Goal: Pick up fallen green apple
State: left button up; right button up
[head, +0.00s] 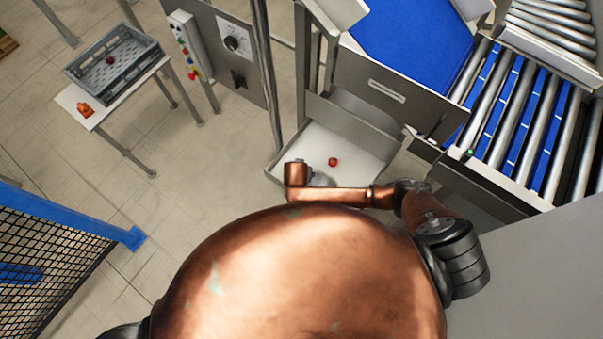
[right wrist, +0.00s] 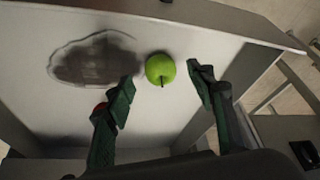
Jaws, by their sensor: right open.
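A green apple (right wrist: 160,69) lies on the light floor of an open metal tray (right wrist: 200,30) in the right wrist view. My right gripper (right wrist: 160,76) is open, with one dark green finger on each side of the apple in the picture; I see no contact. In the head view the tray (head: 360,148) is below the conveyor, and my right arm crosses its near edge. The green apple does not show there, probably hidden by my arm. My left gripper is out of view.
A red fruit (head: 333,161) lies in the same tray. A side table (head: 75,100) at upper left holds a grey crate (head: 85,75) and a small orange object (head: 85,110). A roller conveyor (head: 520,110) stands at right; mesh fencing (head: 50,270) at lower left.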

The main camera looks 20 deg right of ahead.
jog(key=x, duration=0.2)
jog(key=shift+w+f, duration=0.15)
jog(key=shift+f, duration=0.2)
jog(key=shift+c, duration=0.4)
jog(key=c, duration=1)
